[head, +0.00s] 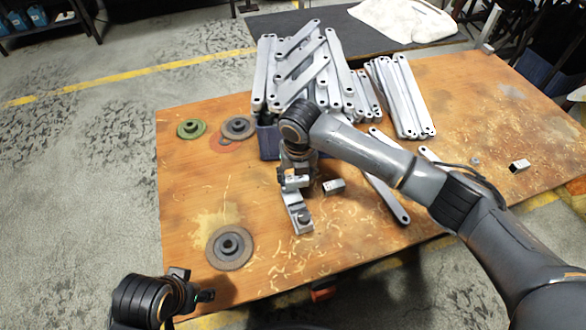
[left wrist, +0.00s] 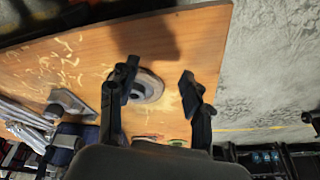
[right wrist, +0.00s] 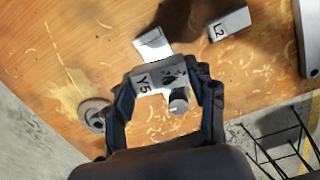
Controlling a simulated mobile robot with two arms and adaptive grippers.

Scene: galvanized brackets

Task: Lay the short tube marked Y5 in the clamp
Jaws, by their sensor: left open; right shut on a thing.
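The short tube marked Y5 (right wrist: 150,80) is a grey block between the fingers of my right gripper (right wrist: 165,85). That gripper is shut on it; in the head view my right gripper (head: 294,177) is over the far part of the clamp. The clamp (head: 298,212) is a narrow grey metal piece with a dark knob at its near end. The knob (right wrist: 179,101) shows beside the tube in the right wrist view. I cannot tell whether the tube touches the clamp. My left gripper (head: 194,284) is open and empty at the table's near left corner.
Another short tube, marked L2 (right wrist: 229,23), lies right of the clamp. A further short tube (head: 519,166) lies far right. Long grey brackets (head: 305,65) are piled behind, and one (head: 385,195) lies right of the clamp. A grinding disc (head: 230,248) lies front left.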

